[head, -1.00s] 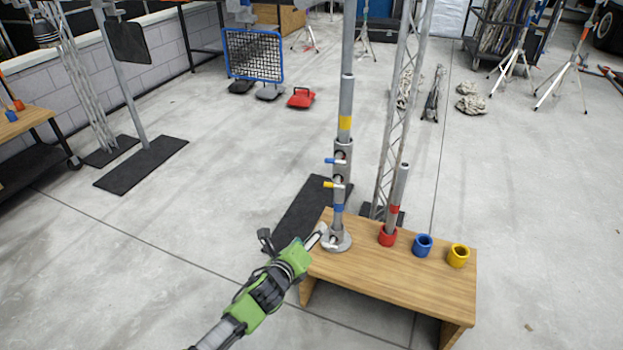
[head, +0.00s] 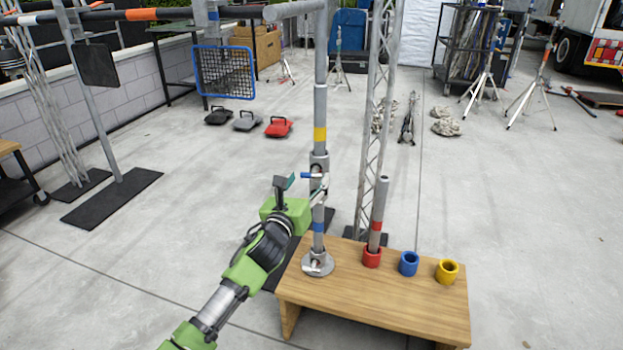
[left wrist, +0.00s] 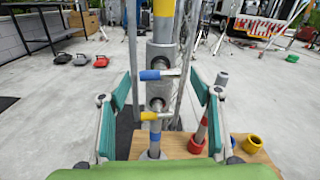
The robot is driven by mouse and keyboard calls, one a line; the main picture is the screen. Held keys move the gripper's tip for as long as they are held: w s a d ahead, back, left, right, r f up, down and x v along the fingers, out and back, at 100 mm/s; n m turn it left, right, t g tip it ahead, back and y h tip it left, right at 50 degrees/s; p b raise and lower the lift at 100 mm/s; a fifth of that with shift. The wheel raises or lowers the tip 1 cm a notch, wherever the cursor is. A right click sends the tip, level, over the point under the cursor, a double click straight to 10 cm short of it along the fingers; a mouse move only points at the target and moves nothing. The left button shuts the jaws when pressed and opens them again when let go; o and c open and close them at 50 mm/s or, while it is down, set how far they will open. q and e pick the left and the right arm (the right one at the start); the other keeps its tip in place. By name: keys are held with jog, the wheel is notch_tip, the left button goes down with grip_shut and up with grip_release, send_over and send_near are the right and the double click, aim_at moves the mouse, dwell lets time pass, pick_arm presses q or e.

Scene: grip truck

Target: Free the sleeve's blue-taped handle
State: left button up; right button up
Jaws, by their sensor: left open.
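A grey sleeve (head: 319,164) sits around the upright pole (head: 320,110). In the left wrist view the sleeve (left wrist: 160,57) has a blue-taped handle (left wrist: 150,75) whose bare rod runs right from the tape. A yellow-taped handle (left wrist: 149,116) is lower down, below the blue one. In the head view the blue-taped handle (head: 311,175) points left; the gripper obscures the lower handle. My left gripper (head: 304,188) is open beside the lower sleeve. In the wrist view its fingers stand apart on either side of the pole, clear of both handles. My right gripper is not in view.
The pole's round base (head: 318,265) stands on a wooden bench (head: 375,292). Red (head: 372,257), blue (head: 408,264) and yellow (head: 447,271) cups stand to its right, with a shorter pole in the red one. A lattice truss (head: 368,150) rises close behind. The left floor is mostly clear.

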aim_at(311, 175)
pick_arm(q)
jog(key=x, duration=0.2)
jog(key=shift+w+d+f+b, duration=0.1)
jog(key=shift+w+b, duration=0.15)
jog(key=shift+b, duration=0.1)
jog(key=shift+x, duration=0.8)
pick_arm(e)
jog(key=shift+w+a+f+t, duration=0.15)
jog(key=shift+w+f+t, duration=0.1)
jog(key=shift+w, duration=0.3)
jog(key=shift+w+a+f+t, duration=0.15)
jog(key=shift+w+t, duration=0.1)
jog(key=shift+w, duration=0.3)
pick_arm(q)
jog(key=c, duration=1.1)
